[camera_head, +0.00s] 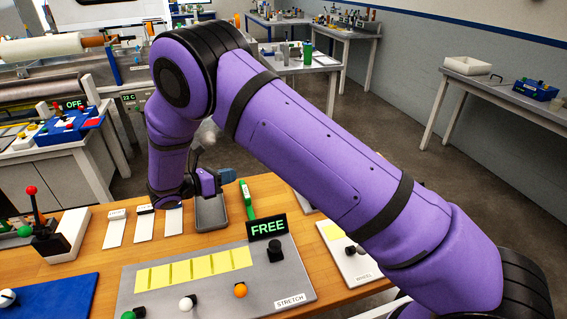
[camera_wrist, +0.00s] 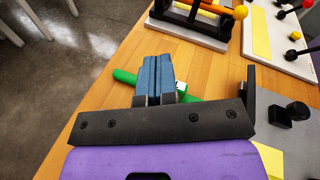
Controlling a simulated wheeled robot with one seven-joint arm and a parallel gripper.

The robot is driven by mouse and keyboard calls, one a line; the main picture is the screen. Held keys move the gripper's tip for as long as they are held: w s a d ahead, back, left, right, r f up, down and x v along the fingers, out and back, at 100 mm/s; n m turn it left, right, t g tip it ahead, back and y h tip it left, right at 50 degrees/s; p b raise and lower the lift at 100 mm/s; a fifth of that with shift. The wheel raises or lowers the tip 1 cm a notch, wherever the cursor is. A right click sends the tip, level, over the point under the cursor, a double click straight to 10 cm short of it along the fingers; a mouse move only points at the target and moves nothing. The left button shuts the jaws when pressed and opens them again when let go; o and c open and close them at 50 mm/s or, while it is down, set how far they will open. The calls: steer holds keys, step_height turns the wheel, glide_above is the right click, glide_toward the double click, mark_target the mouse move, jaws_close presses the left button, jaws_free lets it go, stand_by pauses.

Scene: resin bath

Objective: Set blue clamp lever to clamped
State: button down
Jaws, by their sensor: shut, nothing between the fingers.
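I cannot pick out a blue clamp lever in either view. The grey panel labelled STRETCH (camera_head: 215,297) carries a display reading FREE (camera_head: 267,227), a black knob (camera_head: 276,249) and green, white and orange ball knobs, with no blue one visible. My gripper (camera_head: 228,176) is above the table behind this panel. In the wrist view its blue fingers (camera_wrist: 155,72) are together and empty. A green bar-like object (camera_wrist: 125,76) shows beyond the fingers, which partly hide it; I cannot tell whether they touch.
My arm covers part of the table's right side. A black frame with a yellow-ended lever (camera_wrist: 240,12) stands beyond my fingers.

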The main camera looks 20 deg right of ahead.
steer(key=shift+a+f, duration=0.15)
steer(key=shift+f, duration=0.1)
steer(key=x, duration=2)
steer(key=shift+w, duration=0.1)
steer(key=shift+r, duration=0.15)
